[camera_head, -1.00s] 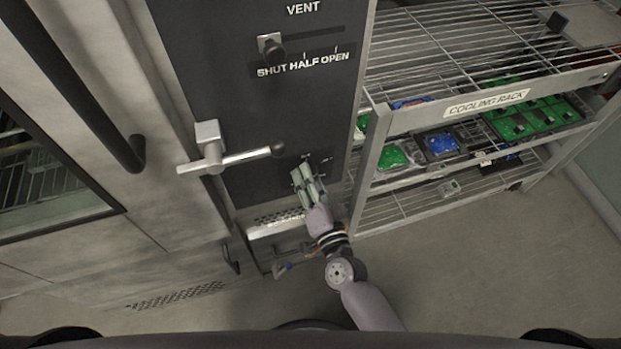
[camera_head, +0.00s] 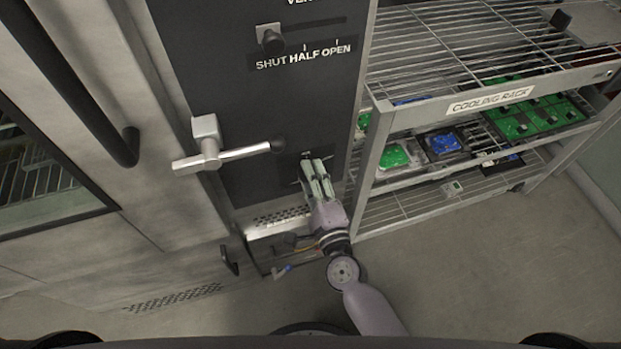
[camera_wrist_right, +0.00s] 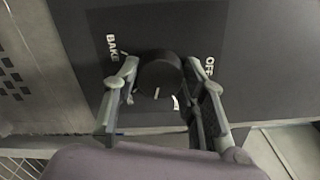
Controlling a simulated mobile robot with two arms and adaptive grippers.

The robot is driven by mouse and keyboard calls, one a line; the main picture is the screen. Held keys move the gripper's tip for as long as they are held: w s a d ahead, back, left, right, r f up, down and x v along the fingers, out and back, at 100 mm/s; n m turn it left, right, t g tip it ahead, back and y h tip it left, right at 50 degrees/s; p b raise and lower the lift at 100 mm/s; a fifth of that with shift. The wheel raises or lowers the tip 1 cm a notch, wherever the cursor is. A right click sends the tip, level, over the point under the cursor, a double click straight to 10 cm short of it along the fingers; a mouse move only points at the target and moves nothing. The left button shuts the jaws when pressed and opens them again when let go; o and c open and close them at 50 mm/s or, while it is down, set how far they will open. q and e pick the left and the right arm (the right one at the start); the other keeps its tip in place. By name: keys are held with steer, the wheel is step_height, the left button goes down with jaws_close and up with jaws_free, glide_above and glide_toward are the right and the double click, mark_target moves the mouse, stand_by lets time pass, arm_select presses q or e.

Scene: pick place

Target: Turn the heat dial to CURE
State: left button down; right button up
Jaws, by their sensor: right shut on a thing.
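The heat dial (camera_wrist_right: 160,75) is a round black knob on the dark panel, seen in the right wrist view. Its white pointer mark faces the bottom of that view, towards a label that is mostly hidden. BAKE (camera_wrist_right: 112,47) is printed on the left and OFF (camera_wrist_right: 209,66) on the right. The word CURE cannot be read. My right gripper (camera_wrist_right: 162,88) has one finger on each side of the dial and is shut on it. In the head view my right gripper (camera_head: 317,172) covers the dial at the panel's lower right. My left gripper is not in view.
A lever handle (camera_head: 240,153) sticks out just left of my right gripper. The vent slider (camera_head: 270,38) is higher on the panel, at SHUT. The cooling rack (camera_head: 490,100) with green and blue items stands close on the right.

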steer(key=m+b, duration=0.1)
steer(key=m, duration=0.5)
steer(key=shift+m+b, duration=0.3)
stand_by(0.4)
steer(key=o, duration=1.2)
steer(key=v, duration=1.2)
